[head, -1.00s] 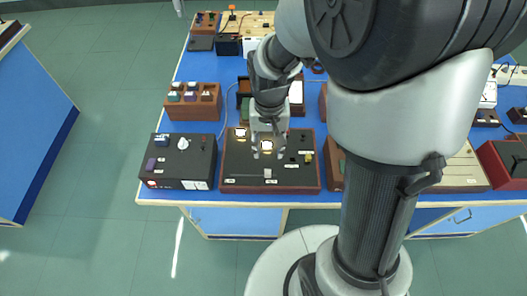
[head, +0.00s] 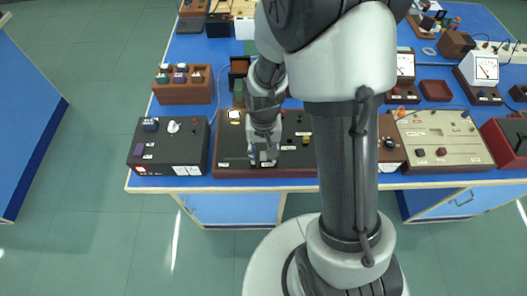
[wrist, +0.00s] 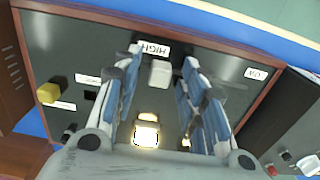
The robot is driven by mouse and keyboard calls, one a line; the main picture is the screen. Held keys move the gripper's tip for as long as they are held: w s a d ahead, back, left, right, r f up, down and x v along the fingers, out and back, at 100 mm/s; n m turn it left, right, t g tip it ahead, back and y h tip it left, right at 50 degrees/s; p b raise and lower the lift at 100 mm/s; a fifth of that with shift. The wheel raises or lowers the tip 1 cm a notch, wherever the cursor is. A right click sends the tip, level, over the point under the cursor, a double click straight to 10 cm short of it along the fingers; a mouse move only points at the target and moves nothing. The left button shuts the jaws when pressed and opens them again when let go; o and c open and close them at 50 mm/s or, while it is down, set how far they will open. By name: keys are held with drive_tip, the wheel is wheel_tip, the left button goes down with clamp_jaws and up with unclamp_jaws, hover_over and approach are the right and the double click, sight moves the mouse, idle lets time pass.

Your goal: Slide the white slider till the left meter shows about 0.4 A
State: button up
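The white slider (wrist: 160,73) is a small pale block on a dark panel with a brown rim (head: 228,152), below the HIGH label in the wrist view. My gripper (wrist: 162,66) is open, with one blue-and-grey finger on each side of the slider and a gap showing on both sides. In the head view my gripper (head: 263,160) is low over the panel's front part and hides the slider. A white-faced meter (head: 405,65), the left one of two, stands at the back right; its reading is too small to tell.
A second meter (head: 485,67) stands further right. A black box with knobs (head: 165,155) sits left of the panel, and a beige box (head: 440,140) to its right. A lit lamp (wrist: 146,131) and a yellow knob (wrist: 48,93) are on the panel near my fingers.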

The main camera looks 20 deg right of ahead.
clamp_jaws()
idle(0.3)
idle(0.4)
